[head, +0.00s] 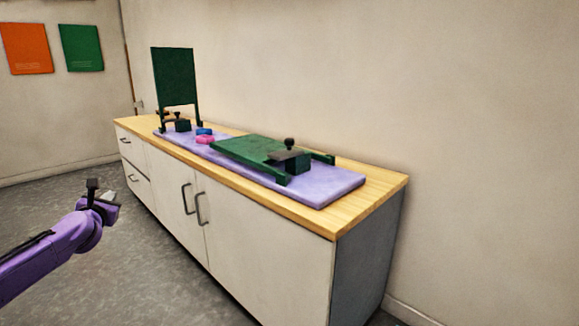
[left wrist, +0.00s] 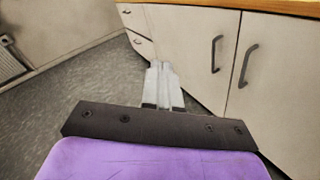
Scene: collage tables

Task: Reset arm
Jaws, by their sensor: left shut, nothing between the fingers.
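My left arm is purple and comes in from the left in the head view. Its gripper (head: 108,197) is in the air in front of the white cabinet, lower than the countertop and apart from it. In the left wrist view the gripper's pale fingers (left wrist: 163,85) are together, with nothing between them. The cabinet doors and drawers lie beyond the fingers. My right gripper is in neither view.
A white cabinet (head: 165,183) with a wooden top (head: 374,198) stands along the wall. On it a lavender mat (head: 330,188) bears an upright green panel (head: 174,77), a flat green panel (head: 243,149), a pink block (head: 205,139) and a blue block (head: 204,131). Grey floor (head: 140,275) in front is clear.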

